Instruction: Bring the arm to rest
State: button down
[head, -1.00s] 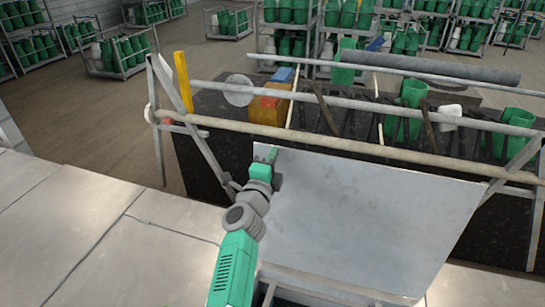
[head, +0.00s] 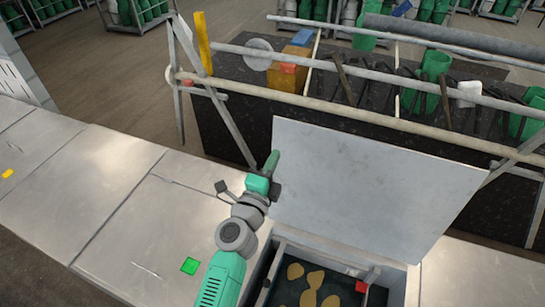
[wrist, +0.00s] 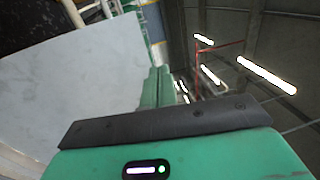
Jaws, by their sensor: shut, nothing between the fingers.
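My gripper (head: 271,162) is at the end of my green and grey arm, in front of the left edge of a pale grey panel (head: 375,190) in the head view. Its green fingers point up and away. In the wrist view the two green fingers (wrist: 157,88) lie side by side, shut and empty. The panel fills the left of that view. No contact between gripper and panel can be made out.
An open compartment (head: 265,278) below the panel holds several tan pieces (head: 311,280) and a red block (head: 361,286).

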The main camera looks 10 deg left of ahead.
dwell(0.3)
jog(key=s+d+r+n+t+y, duration=0.1)
jog(key=s+d+r+n+t, duration=0.2)
jog(key=r, duration=0.7)
jog(key=s+d+r+n+y, duration=0.25)
jog(key=r+n, duration=0.25)
jog(key=r, duration=0.4)
jog(key=s+d+r+n+t+y, duration=0.1)
jog(key=s+d+r+n+t, duration=0.2)
jog(key=r, duration=0.7)
jog(key=s+d+r+n, duration=0.1)
jog(key=s+r+n, duration=0.3)
jog(key=s, duration=0.5)
jog(key=s+d+r+n+h, duration=0.1)
jog(key=s+r+n, duration=0.3)
jog(key=s, duration=0.5)
notch_tip(320, 180, up, 2)
jog(key=shift+s+n, duration=0.3)
jog(key=shift+n, duration=0.1)
